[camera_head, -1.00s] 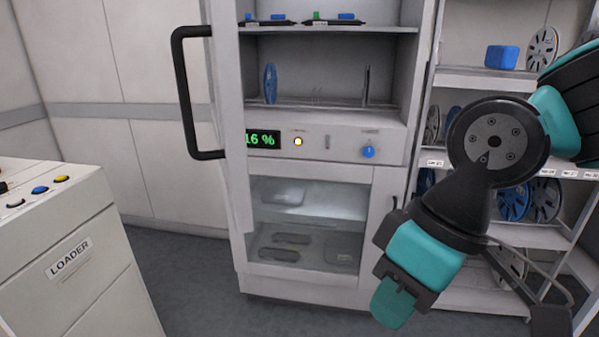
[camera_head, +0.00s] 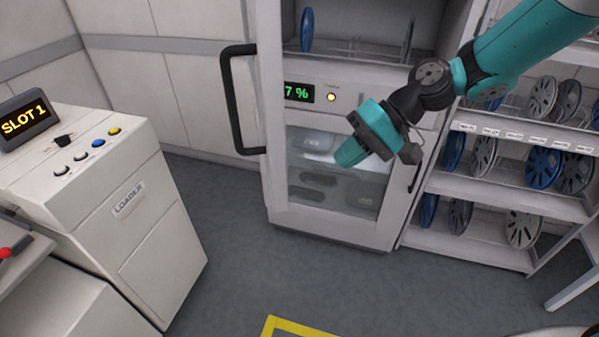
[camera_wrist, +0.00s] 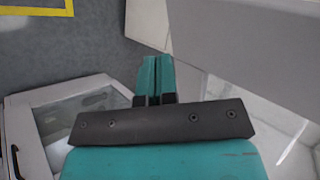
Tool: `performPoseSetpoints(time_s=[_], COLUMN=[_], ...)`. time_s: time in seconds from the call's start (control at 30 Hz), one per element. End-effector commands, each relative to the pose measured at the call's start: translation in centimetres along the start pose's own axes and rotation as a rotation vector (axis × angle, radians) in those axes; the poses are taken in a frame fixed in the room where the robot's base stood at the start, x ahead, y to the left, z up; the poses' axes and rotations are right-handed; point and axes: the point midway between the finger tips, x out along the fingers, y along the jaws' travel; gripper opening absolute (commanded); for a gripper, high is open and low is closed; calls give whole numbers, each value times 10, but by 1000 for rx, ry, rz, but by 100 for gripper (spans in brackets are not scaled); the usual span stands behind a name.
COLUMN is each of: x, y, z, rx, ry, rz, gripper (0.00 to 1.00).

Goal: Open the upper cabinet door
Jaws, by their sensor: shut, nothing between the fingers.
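The upper cabinet door (camera_head: 269,100) stands swung open and is seen nearly edge-on at the cabinet's left side. Its black bar handle (camera_head: 231,100) sticks out to the left. Behind it the upper compartment (camera_head: 360,25) is exposed, with a blue reel (camera_head: 307,30) inside. My gripper (camera_head: 350,153) is shut and empty, in front of the lower glass door (camera_head: 378,215), to the right of the handle and apart from it. The wrist view shows the closed fingers (camera_wrist: 155,80) with nothing between them. The lower door (camera_wrist: 20,115) also shows there.
A white loader cabinet (camera_head: 150,235) with buttons and a "SLOT 1" display (camera_head: 25,120) stands at left. A shelf rack (camera_head: 500,188) with several reels stands at right. The grey floor (camera_head: 250,285) in front is clear, with a yellow marking (camera_head: 300,327).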

Motion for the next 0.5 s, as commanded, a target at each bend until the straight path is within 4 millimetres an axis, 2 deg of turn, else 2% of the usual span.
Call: performPoseSetpoints(time_s=[0.3,0.5], x=[67,86], y=[-2,-23], z=[2,1], rx=[0,-3], ry=[-7,-3], rz=[2,2], gripper=[0,0])
